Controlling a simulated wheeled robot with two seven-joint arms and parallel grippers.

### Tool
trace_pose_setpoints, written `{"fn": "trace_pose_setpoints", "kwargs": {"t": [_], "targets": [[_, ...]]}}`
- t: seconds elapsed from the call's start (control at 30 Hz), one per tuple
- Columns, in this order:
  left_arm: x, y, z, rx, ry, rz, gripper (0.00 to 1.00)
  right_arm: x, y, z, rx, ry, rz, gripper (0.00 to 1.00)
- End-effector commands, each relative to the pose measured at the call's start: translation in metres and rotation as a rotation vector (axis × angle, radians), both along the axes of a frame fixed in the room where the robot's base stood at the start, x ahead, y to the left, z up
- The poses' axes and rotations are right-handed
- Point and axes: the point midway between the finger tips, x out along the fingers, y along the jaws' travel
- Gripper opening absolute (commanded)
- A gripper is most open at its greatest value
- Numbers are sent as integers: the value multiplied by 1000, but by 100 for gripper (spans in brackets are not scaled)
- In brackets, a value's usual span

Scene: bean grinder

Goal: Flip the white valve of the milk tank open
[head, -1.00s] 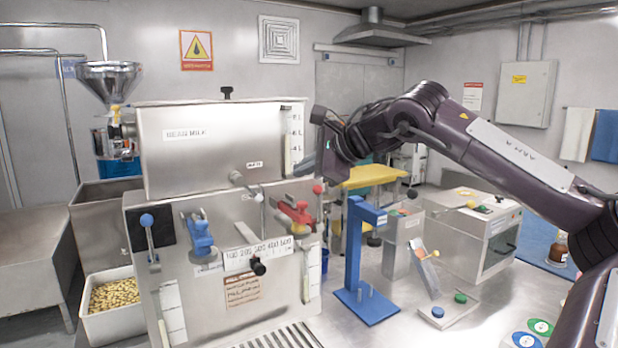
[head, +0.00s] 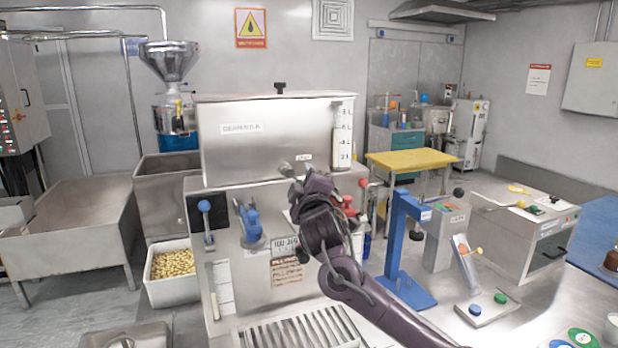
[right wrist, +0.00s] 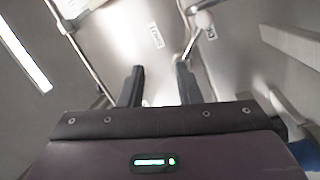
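The milk tank (head: 235,155) is a steel box with a label and a level gauge at its front right. Its white valve (right wrist: 204,19) shows in the right wrist view as a pale round knob on a thin metal lever, beside a small label. In the head view the valve (head: 287,169) is low on the tank's front, partly hidden by my gripper. My right gripper (head: 302,180) is just in front of it. In the right wrist view the gripper (right wrist: 160,68) has its fingers apart with nothing between them; the lever is near the right fingertip. My left gripper is out of view.
Below the tank, the grinder front carries a blue valve (head: 250,225), a red valve (head: 348,207) and a lever with a blue knob (head: 205,207). A blue stand (head: 395,240) is to the right. A bin of beans (head: 172,275) stands at lower left.

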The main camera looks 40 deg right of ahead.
Motion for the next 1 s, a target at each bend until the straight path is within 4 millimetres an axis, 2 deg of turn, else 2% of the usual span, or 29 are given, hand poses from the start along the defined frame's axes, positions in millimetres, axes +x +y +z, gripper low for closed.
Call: {"fn": "trace_pose_setpoints", "kwargs": {"t": [0.03,0.1,0.23,0.37,0.7,1.0], "targets": [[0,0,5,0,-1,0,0,-1,9,-9,147,-17,-2,31],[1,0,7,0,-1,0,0,-3,15,-22,306,-38,-13,31],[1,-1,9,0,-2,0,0,-4,21,-34,451,-56,-25,31],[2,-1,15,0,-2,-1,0,5,15,-34,470,-59,-31,31],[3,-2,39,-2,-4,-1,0,50,-9,-33,465,-58,-30,31],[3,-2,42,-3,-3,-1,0,63,-16,-36,463,-59,-27,31]]}}
